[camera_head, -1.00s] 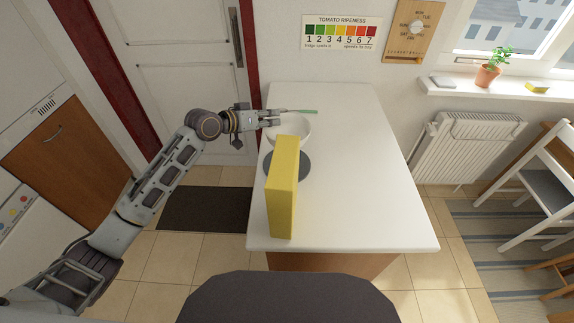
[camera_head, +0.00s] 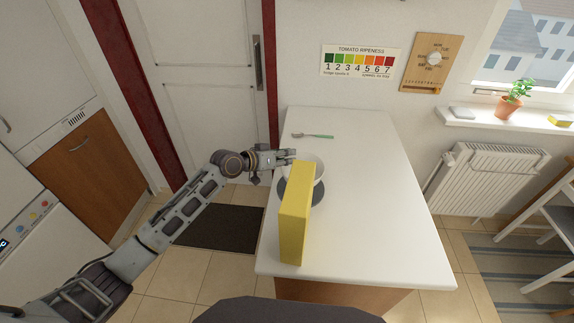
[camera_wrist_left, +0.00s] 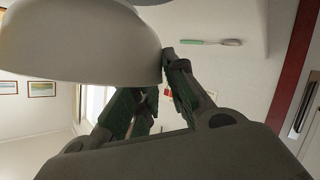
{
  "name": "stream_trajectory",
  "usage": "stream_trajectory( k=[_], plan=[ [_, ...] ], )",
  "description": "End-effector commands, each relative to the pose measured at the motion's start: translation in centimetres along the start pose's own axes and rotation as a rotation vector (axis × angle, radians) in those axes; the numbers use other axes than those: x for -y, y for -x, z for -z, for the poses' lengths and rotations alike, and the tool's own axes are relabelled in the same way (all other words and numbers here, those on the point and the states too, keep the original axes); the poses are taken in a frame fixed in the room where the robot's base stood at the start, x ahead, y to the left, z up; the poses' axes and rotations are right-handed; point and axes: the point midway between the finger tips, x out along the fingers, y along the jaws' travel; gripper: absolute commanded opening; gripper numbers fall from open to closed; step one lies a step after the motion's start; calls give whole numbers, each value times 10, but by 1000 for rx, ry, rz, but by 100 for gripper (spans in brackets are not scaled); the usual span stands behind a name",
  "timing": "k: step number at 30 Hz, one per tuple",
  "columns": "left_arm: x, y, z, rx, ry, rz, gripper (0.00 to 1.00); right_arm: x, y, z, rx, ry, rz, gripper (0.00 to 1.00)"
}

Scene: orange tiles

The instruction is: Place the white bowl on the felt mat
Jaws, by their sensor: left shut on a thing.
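The white bowl (camera_head: 316,162) is at the left side of the white table, partly hidden by a yellow box. The felt mat (camera_head: 319,196) is a dark grey disc, with parts showing on both sides of the box. The bowl overlaps the mat's far part in the head view; I cannot tell whether it touches it. My left gripper (camera_head: 292,155) is shut on the bowl's rim at its far left side. In the left wrist view the bowl (camera_wrist_left: 80,40) fills the upper left, with the fingertips (camera_wrist_left: 160,75) at its edge. My right gripper is not in view.
The tall yellow box (camera_head: 296,218) stands on the white table (camera_head: 370,220), on the near side of the bowl. A green-handled spoon (camera_head: 318,136) lies behind the bowl. The table's right half is clear.

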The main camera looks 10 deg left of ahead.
Motion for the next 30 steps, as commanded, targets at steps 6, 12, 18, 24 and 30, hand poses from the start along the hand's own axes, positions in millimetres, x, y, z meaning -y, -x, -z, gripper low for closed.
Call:
stream_trajectory(
  k=[6, 12, 18, 24, 30],
  plan=[
    [-1, 0, 1, -2, 0, -1, 0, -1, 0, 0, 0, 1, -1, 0],
    [3, -3, -7, 0, 3, -1, 0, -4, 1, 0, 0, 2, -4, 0],
    [12, -11, -24, 0, 2, -1, 0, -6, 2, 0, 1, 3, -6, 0],
    [15, -14, -30, -2, 1, -1, 0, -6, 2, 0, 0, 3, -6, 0],
    [15, -14, -32, 1, 1, 0, 20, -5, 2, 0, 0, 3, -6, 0]
  ],
)
